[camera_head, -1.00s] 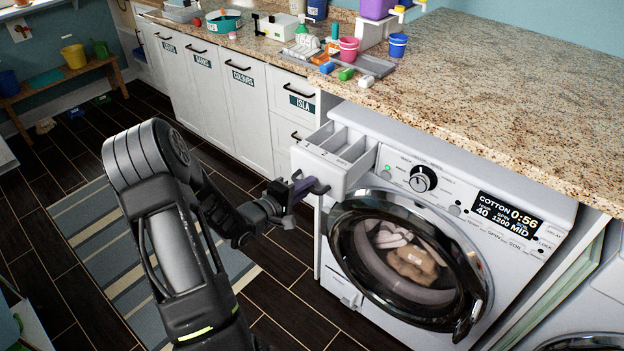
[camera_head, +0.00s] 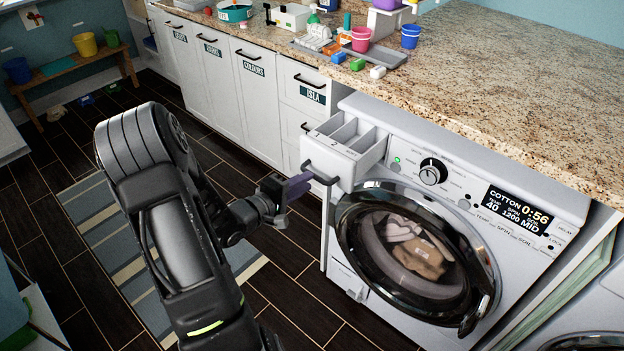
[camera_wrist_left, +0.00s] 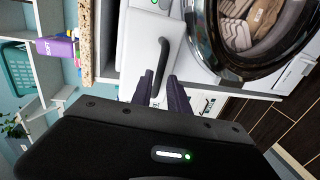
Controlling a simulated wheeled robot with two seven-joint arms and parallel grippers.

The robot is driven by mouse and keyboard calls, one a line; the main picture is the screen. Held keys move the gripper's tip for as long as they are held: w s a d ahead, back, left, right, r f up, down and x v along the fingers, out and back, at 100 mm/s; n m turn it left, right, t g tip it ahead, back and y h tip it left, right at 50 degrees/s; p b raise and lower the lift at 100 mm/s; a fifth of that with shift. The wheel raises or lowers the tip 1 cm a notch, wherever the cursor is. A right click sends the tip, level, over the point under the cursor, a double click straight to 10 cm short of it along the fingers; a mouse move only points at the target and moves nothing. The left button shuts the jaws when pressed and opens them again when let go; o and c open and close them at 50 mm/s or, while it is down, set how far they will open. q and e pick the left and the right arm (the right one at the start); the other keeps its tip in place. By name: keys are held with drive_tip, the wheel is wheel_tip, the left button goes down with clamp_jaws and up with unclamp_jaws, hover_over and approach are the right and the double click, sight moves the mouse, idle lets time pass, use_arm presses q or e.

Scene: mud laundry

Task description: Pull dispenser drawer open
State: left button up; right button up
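The white dispenser drawer (camera_head: 345,158) sticks out of the washing machine's upper left corner, with its open-topped compartments showing. Its dark bar handle (camera_head: 320,173) is on the front face. My left gripper (camera_head: 300,184) is just left of the handle in the head view. In the left wrist view, its two purple-grey fingers (camera_wrist_left: 162,92) are apart, with nothing clasped between them. Whether a fingertip touches the handle is unclear. My right gripper is in neither view.
The washing machine (camera_head: 450,180) has a closed round door (camera_head: 415,245) below the drawer. A granite counter (camera_head: 500,85) overhangs above it. White cabinets (camera_head: 215,85) stand to the left. A striped rug (camera_head: 120,255) lies on the dark floor.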

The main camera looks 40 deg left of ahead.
use_arm(q)
drive_tip(key=v, duration=0.3)
idle(0.6)
